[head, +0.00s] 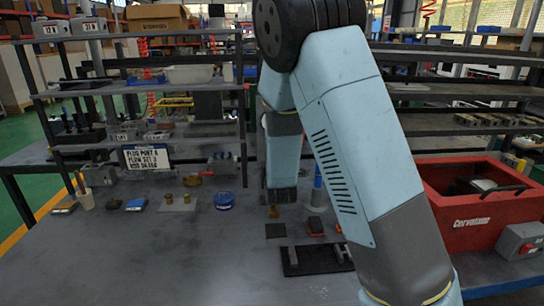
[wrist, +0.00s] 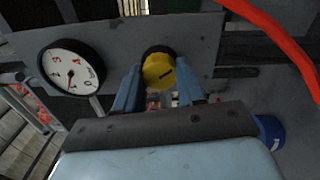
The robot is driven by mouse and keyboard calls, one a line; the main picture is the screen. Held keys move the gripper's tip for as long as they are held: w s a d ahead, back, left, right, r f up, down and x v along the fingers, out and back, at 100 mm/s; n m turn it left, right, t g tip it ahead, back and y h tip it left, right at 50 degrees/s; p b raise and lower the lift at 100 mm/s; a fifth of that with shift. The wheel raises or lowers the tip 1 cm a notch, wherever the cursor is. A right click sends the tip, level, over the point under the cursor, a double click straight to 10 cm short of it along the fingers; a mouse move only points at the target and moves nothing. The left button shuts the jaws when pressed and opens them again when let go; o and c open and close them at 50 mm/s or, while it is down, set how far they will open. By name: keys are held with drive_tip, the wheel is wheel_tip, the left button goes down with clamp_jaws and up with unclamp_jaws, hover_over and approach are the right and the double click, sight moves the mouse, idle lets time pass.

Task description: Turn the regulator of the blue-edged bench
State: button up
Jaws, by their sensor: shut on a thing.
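In the wrist view a round yellow regulator knob (wrist: 158,71) with a short dark mark on its face sits on a grey panel. My gripper (wrist: 158,88) has its two blue fingers on either side of the knob, shut on it. A white dial gauge (wrist: 72,68) with a black rim is on the panel to the left; its numbers look tilted. In the head view my gripper is at the lower end of my arm, above the bench (head: 190,260), and its fingers are mostly hidden.
A red crate (head: 480,215) stands at the right of the head view. A white sign (head: 147,157) with lettering, including "SET 3", stands at the back left. A blue round item (head: 224,201) and small parts lie on the bench. A red hose (wrist: 275,35) crosses the wrist view's upper right.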

drive_tip(key=shift+s+a+f+n, duration=0.15)
drive_tip(key=shift+f+n, duration=0.15)
drive_tip(key=shift+n, duration=0.8)
drive_tip(key=o, duration=1)
drive_tip(key=shift+r, duration=0.15)
drive_tip(key=shift+o, duration=0.2)
